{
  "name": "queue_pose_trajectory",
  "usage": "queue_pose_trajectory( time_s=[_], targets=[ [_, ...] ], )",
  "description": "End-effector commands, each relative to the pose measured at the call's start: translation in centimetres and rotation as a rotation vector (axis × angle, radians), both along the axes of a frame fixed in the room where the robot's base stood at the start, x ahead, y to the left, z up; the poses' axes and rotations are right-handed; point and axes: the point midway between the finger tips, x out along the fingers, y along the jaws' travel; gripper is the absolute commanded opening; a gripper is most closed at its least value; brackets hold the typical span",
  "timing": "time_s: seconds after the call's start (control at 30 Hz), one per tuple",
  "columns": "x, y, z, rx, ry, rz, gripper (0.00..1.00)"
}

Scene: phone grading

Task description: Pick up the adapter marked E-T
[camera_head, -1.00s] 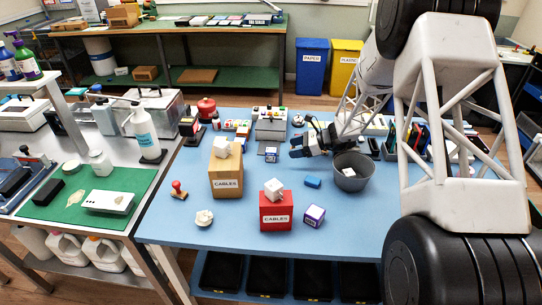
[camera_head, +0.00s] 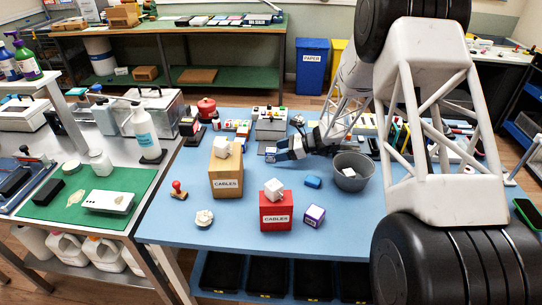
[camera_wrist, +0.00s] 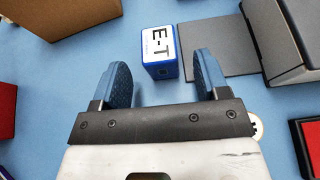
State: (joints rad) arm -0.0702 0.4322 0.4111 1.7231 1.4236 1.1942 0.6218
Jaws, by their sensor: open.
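The adapter marked E-T (camera_wrist: 159,48) is a small blue block with a white top and black lettering. In the wrist view it stands on the blue table just beyond my gripper (camera_wrist: 161,80), roughly between the lines of its two blue fingers. The fingers are apart with nothing between them. In the head view my gripper (camera_head: 271,152) is low over the table, and its fingers partly hide the adapter (camera_head: 270,155). I cannot tell the fingers' exact height above the table.
A grey box (camera_wrist: 273,45) with a flat grey plate (camera_wrist: 218,48) is right of the adapter. A wooden CABLES box (camera_head: 226,172) and a red CABLES box (camera_head: 276,212) stand on the table (camera_head: 250,190).

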Motion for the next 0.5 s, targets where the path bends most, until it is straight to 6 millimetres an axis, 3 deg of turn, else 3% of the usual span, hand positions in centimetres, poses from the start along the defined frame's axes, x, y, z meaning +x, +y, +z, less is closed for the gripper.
queue_pose_trajectory(
  time_s=[0.3,0.5],
  targets=[
    [0.1,3.3,-1.1,0.001,0.001,0.002,0.68],
    [0.1,4.0,-1.4,0.0,0.0,0.0,0.68]
  ],
)
